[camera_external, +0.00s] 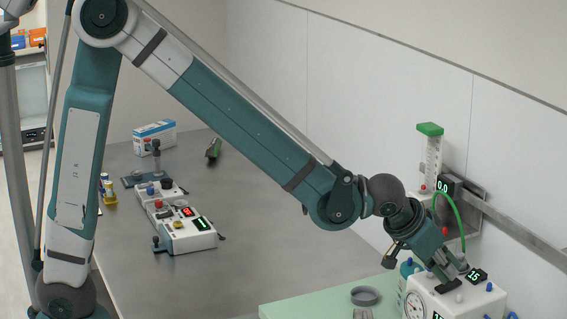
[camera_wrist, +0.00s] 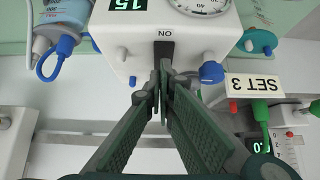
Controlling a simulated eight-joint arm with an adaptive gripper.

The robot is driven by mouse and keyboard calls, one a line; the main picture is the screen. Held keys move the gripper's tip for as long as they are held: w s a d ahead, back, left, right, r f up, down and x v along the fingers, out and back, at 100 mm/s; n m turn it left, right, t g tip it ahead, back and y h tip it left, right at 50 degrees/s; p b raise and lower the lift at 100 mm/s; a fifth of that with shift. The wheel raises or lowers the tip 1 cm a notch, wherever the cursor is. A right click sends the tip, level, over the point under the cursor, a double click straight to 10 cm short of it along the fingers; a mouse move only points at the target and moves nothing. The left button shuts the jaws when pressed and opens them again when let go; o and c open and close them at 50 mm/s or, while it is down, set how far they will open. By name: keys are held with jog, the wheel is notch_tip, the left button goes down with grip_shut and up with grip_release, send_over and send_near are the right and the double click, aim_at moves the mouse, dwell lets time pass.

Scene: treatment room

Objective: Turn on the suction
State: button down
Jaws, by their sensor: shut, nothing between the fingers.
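The white unit with a round dial gauge (camera_external: 415,305) stands at the lower right in the external view. It also fills the top middle of the wrist view (camera_wrist: 110,50), upside down. A dark switch (camera_wrist: 164,50) is set in its face, with an upside-down "ON" label above it. My gripper (camera_wrist: 161,88) is shut and empty, its fingertips just below the switch in the picture. I cannot tell whether they touch it. In the external view my gripper (camera_external: 460,272) is low over the unit's top. The switch's position is not clear.
Blue knobs (camera_wrist: 211,72) and a "SET 3" tag (camera_wrist: 253,86) are close to my fingers. A green-capped flowmeter (camera_external: 430,160) with a green tube (camera_external: 456,215) is near the wall rail. Other devices (camera_external: 185,230) stand on the grey table, which has free room in the middle.

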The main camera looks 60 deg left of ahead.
aim_at(443, 288)
jog(key=shift+r, duration=0.1)
dwell(0.4)
jog(key=shift+s+r+p, duration=0.2)
jog(key=shift+r+p, duration=0.35)
jog(key=shift+r, duration=0.55)
jog(key=shift+s+r+p, duration=0.15)
jog(key=shift+r+p, duration=0.4)
jog(key=shift+r, duration=0.5)
jog(key=s+f+v, duration=0.1)
jog(key=v, duration=0.8)
jog(key=shift+s, duration=0.4)
jog(key=shift+f, duration=0.1)
jog(key=s+a+b, duration=0.3)
jog(key=s+a, duration=1)
jog(key=s, duration=0.1)
jog(key=s+a+f+b, duration=0.1)
jog(key=s+a+f, duration=0.2)
jog(key=s, duration=0.5)
jog(key=s+a+f+g+b, duration=0.1)
jog(key=s+a+f+b, duration=0.1)
jog(key=s, duration=0.7)
jog(key=a+f, duration=0.1)
jog(key=a, duration=0.1)
jog(key=shift+s+a+f+b, duration=0.3)
jog(key=shift+s+f, duration=0.05)
